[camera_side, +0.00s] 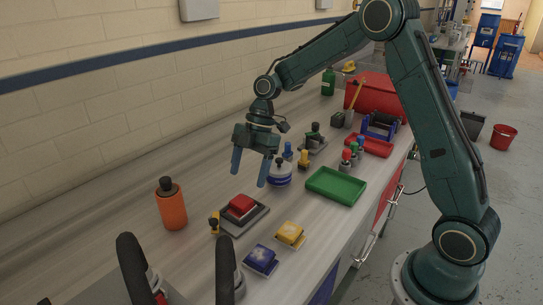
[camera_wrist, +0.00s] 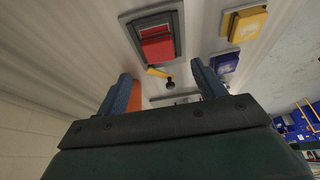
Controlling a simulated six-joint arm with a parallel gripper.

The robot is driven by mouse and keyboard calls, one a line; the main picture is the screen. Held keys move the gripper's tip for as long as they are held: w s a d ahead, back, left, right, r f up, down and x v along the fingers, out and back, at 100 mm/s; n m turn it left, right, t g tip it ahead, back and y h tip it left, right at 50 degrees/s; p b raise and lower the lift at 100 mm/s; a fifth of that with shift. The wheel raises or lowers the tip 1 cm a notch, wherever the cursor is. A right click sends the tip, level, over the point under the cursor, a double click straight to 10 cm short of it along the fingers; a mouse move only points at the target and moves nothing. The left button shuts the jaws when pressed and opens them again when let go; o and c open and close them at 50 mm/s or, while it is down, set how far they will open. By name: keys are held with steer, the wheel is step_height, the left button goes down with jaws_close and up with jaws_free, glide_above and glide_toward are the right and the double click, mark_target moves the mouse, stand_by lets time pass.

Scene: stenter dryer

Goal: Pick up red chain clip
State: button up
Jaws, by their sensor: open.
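A red block (camera_side: 241,204), which looks like the red chain clip, sits on a grey plate (camera_side: 257,217) on the bench. In the wrist view the red block (camera_wrist: 158,47) is near the top, on its plate (camera_wrist: 178,18), beyond the fingertips. My gripper (camera_side: 249,179) is open and empty, its fingers pointing down, above and behind the block in the side view. In the wrist view my gripper (camera_wrist: 161,70) shows its two blue fingers well apart. Nothing is between them at their level. The block's underside is hidden.
A small yellow piece with a black knob (camera_side: 214,224) stands beside the plate. Yellow (camera_side: 290,233) and blue (camera_side: 261,257) clips lie at the front. An orange bottle (camera_side: 171,208) stands left; a white-blue pot (camera_side: 279,174) and green tray (camera_side: 335,186) stand right. Dark prongs (camera_side: 133,265) rise in front.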

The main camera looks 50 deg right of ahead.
mark_target(242, 200)
steer(key=shift+x, duration=1.3)
steer(key=shift+x, duration=2.55)
steer(key=shift+d+f, duration=0.1)
steer(key=shift+d, duration=0.05)
steer(key=c, duration=1.2)
steer(key=shift+w+r, duration=0.1)
steer(key=shift+r, duration=0.1)
step_height(242, 200, up, 20)
steer(key=shift+f, duration=0.15)
